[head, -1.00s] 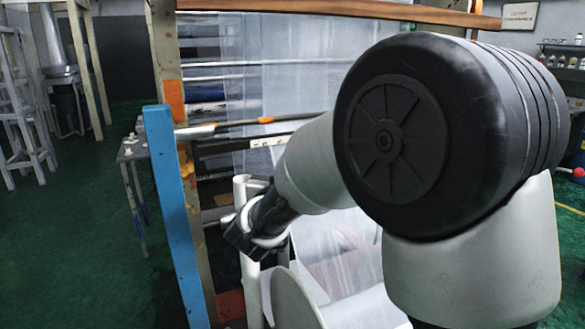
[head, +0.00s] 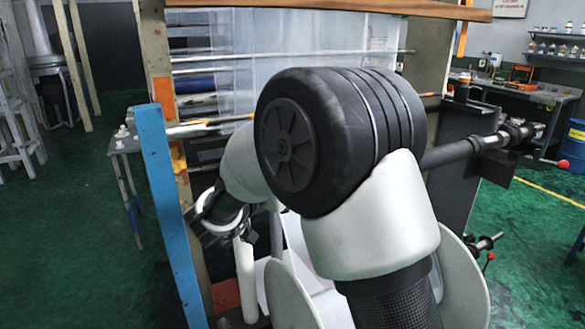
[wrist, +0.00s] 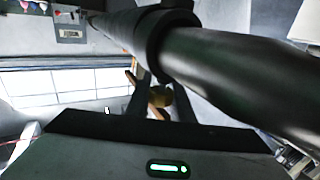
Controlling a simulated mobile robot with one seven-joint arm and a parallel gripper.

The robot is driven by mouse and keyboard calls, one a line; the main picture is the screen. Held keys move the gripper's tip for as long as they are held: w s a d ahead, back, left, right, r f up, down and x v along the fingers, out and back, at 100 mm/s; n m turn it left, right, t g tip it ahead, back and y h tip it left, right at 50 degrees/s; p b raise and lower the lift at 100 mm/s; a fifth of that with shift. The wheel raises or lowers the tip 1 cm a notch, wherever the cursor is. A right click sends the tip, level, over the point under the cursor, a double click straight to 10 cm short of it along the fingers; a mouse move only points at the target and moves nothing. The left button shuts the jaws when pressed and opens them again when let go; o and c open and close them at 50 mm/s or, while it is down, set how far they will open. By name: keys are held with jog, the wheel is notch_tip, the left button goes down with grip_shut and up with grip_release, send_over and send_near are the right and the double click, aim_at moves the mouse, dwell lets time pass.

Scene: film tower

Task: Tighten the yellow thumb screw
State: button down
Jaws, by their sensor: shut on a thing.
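The yellow thumb screw (wrist: 161,96) shows in the wrist view as a small dull-yellow knob below a dark collar. My gripper (wrist: 161,104) has its two dark fingers on either side of this knob and is shut on it. The dark collar (wrist: 167,32) sits around a thick dark shaft (wrist: 245,85) that crosses the wrist view just beyond the fingertips. In the head view my gripper (head: 212,222) is low at left of centre, near the blue post. The thumb screw cannot be made out in the head view.
The blue post (head: 170,215) stands close left of my gripper. A white upright roll (head: 246,280) is just below it. A round pale disc (head: 288,295) and another disc (head: 465,285) flank my arm. A workbench (head: 525,92) stands at the right.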

jog(key=c, duration=1.5)
grip_release()
jog(key=shift+c, duration=0.2)
jog(key=v, duration=1.7)
jog(key=shift+a, duration=0.15)
